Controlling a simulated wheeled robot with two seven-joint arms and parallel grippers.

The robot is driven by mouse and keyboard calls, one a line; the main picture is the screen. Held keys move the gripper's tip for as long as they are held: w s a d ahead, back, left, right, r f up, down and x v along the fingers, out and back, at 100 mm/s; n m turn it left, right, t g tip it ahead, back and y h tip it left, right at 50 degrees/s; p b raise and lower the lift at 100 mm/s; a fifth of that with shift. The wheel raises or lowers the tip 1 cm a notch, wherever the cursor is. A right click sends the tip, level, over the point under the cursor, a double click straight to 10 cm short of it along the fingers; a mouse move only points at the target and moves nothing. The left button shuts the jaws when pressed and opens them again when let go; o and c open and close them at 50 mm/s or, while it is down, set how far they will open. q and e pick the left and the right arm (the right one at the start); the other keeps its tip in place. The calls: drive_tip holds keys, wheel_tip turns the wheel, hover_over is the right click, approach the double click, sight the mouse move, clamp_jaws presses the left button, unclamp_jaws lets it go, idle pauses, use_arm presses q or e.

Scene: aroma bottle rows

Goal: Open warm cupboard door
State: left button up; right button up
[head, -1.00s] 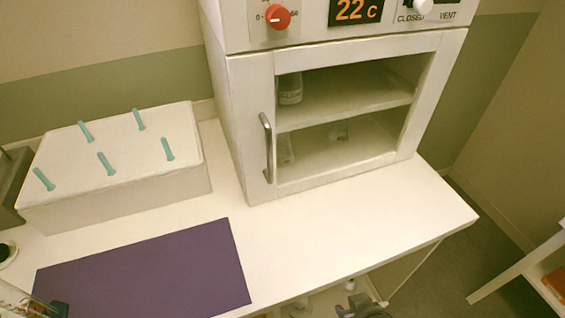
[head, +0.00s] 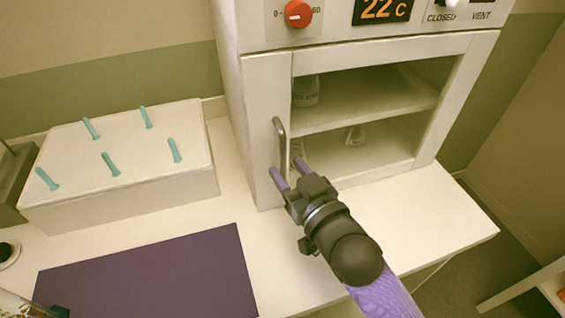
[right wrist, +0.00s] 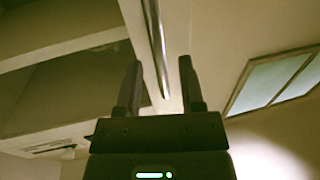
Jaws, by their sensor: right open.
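The warm cupboard (head: 265,130) is a white box with a windowed front door (head: 268,95), which looks shut. A vertical metal bar handle (head: 280,140) is on the door's left side. My right gripper (head: 287,171) is open at the lower end of the handle, its fingers pointing up at it. In the right wrist view the handle (right wrist: 158,45) runs down between the two fingertips of the gripper (right wrist: 160,70). I cannot tell whether they touch it. My left gripper is not in view.
Bottles (head: 305,92) stand on the cupboard's shelves. A red knob (head: 298,13) and a temperature display (head: 381,9) are above the door. A white block with teal pegs (head: 120,175) and a purple mat (head: 150,275) are at left. The counter before the door is mostly clear.

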drive_tip(key=shift+x, duration=1.25)
clamp_jaws()
idle(0.4)
